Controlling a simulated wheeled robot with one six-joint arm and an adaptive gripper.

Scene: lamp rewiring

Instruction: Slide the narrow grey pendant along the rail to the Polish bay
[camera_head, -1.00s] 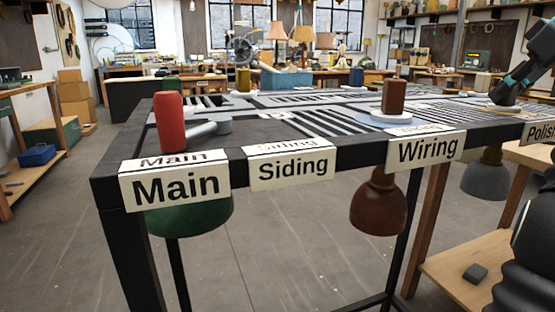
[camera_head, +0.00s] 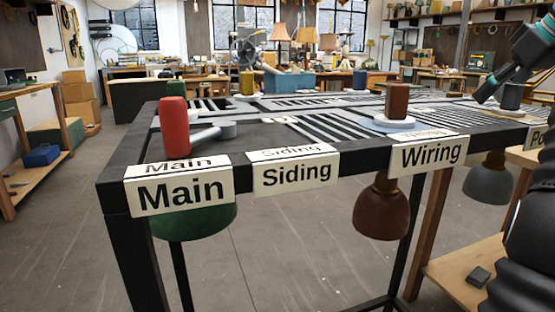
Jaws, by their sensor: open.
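A grey pendant (camera_head: 489,182) hangs below the table top, between the Wiring sign and the Polish sign. I cannot tell from here whether it is the narrow one. A dark upright handle (camera_head: 512,95) stands on the top above it, near the right edge. My gripper (camera_head: 481,99) comes down from the upper right and its tips are just left of this handle, apart from it in the picture. It is open and holds nothing that I can see. The Polish sign (camera_head: 538,137) is mostly cut off and covered by my arm.
Signs for Main (camera_head: 180,192), Siding (camera_head: 296,174) and Wiring (camera_head: 430,154) line the front edge. A red handle (camera_head: 174,127) and a brown handle (camera_head: 397,101) stand on the slotted top. A green pendant (camera_head: 195,222) and a brown pendant (camera_head: 382,210) hang below.

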